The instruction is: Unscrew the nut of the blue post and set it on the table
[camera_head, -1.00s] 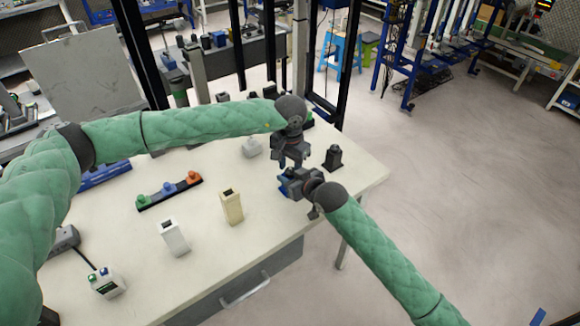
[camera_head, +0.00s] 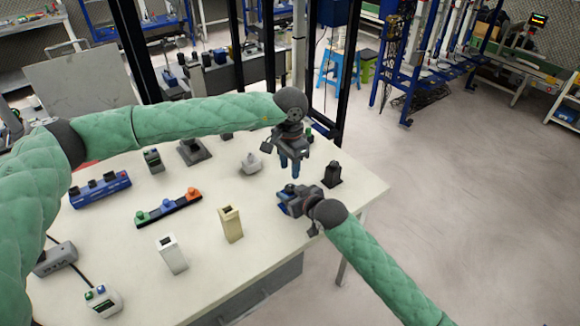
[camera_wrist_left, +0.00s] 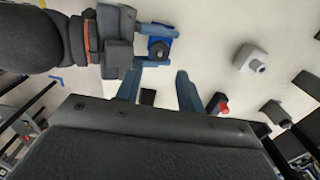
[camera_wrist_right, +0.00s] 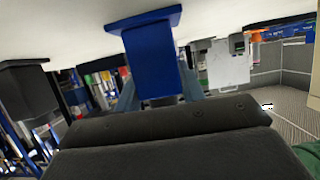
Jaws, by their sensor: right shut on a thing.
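The blue post (camera_wrist_right: 150,60) is held by my right gripper (camera_wrist_right: 160,98). It shows only as a small blue patch beside that gripper (camera_head: 284,197) in the head view. In the left wrist view the post's blue top (camera_wrist_left: 172,46) carries a dark round piece (camera_wrist_left: 158,48), which looks like the nut. My left gripper (camera_wrist_left: 160,88) has its blue fingers apart with nothing between them. In the head view, my left gripper (camera_head: 290,166) hangs just above my right gripper. The post's contact with the table is hidden.
A black post (camera_head: 332,175) stands right of the grippers and a light grey block (camera_head: 251,163) to the left. A tan post (camera_head: 231,223), a white post (camera_head: 171,253) and a row of coloured knobs (camera_head: 168,207) stand farther left. The table's (camera_head: 268,262) front middle is bare.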

